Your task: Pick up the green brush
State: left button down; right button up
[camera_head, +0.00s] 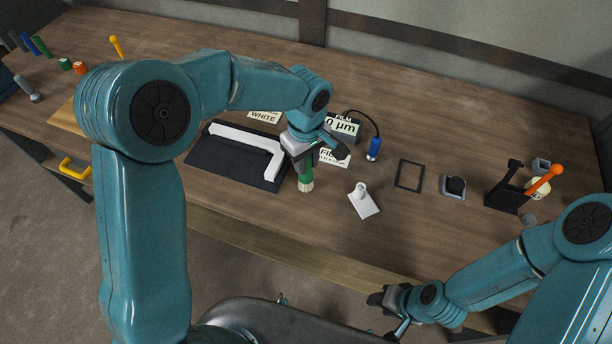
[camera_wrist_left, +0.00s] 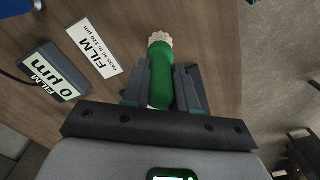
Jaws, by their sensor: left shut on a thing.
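The green brush (camera_head: 305,182) has a green handle and pale bristles; it also shows in the left wrist view (camera_wrist_left: 160,76). My left gripper (camera_head: 303,162) is shut on its handle, with one finger on each side in the wrist view (camera_wrist_left: 162,92). In the head view the bristles point down toward the table's front, by the right edge of the dark mat (camera_head: 212,158). Whether the bristles touch the table I cannot tell. My right gripper (camera_head: 386,308) is low, by the table's front edge, away from the brush; its jaw opening is unclear.
A white angled piece (camera_head: 262,138) lies on the mat, left of the brush. Film cards and a "0 µm" block (camera_head: 342,128) stand behind. A white stand (camera_head: 363,202), a black frame (camera_head: 410,175) and a black holder with an orange-handled tool (camera_head: 543,180) are to the right.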

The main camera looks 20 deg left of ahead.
pick_arm(q)
jog(key=shift+d, duration=0.1)
jog(key=shift+w+r, duration=0.15)
jog(key=shift+r, duration=0.1)
notch_tip(320, 180, up, 20)
jog(key=shift+f, duration=0.2)
jog(key=shift+f, duration=0.15)
dwell(1.9)
